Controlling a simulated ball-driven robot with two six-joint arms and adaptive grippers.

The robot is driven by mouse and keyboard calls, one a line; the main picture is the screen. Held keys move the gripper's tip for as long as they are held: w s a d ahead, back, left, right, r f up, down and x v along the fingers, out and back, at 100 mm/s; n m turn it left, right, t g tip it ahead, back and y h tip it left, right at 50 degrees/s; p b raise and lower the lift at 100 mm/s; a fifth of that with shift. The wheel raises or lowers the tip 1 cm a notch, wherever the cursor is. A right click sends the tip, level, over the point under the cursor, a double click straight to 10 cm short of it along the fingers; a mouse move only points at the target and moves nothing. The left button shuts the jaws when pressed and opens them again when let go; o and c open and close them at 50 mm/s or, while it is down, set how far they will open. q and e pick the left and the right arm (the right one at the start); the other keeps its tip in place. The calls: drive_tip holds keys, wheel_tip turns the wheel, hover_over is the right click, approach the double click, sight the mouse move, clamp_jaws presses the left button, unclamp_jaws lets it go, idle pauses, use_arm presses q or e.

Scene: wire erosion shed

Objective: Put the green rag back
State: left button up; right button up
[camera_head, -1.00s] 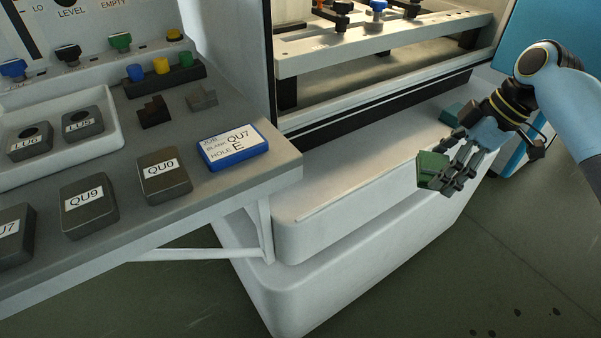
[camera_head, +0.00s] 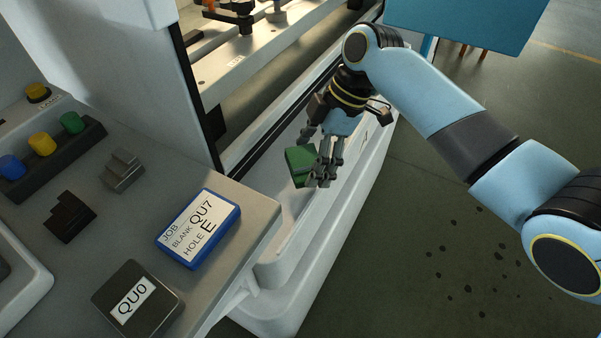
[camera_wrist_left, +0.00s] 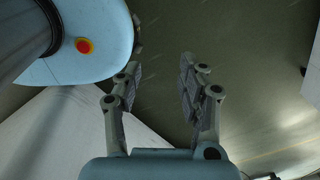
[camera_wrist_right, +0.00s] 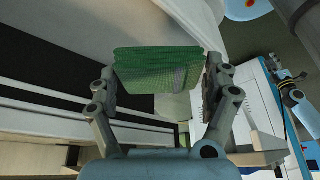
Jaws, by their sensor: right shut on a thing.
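The green rag (camera_head: 300,163) is a folded block in my right gripper (camera_head: 322,170), above the pale ledge at the front of the machine. The right wrist view shows the rag (camera_wrist_right: 155,70) between the two fingers of the right gripper (camera_wrist_right: 160,85), which are shut on it. Its layered edge faces the camera.
The bench at left holds a blue-framed job card (camera_head: 198,228), a dark QU0 block (camera_head: 137,300), small stepped blocks (camera_head: 68,216) and a rack of coloured knobs (camera_head: 42,145). The machine ledge (camera_head: 335,195) runs beside the bench.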

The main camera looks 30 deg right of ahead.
sight(303, 176)
drive_tip(key=shift+w+a+f, duration=0.25)
drive_tip(key=shift+a+f, duration=0.65)
drive_tip(key=shift+f, duration=0.05)
wheel_tip(303, 176, down, 3)
drive_tip(key=shift+r, duration=0.2)
drive_tip(key=shift+f, duration=0.45)
drive_tip(key=o, duration=1)
drive_tip(key=shift+c, duration=0.2)
use_arm(q)
drive_tip(key=w, duration=0.2)
drive_tip(key=shift+w+f, duration=0.2)
drive_tip(key=shift+w, duration=0.2)
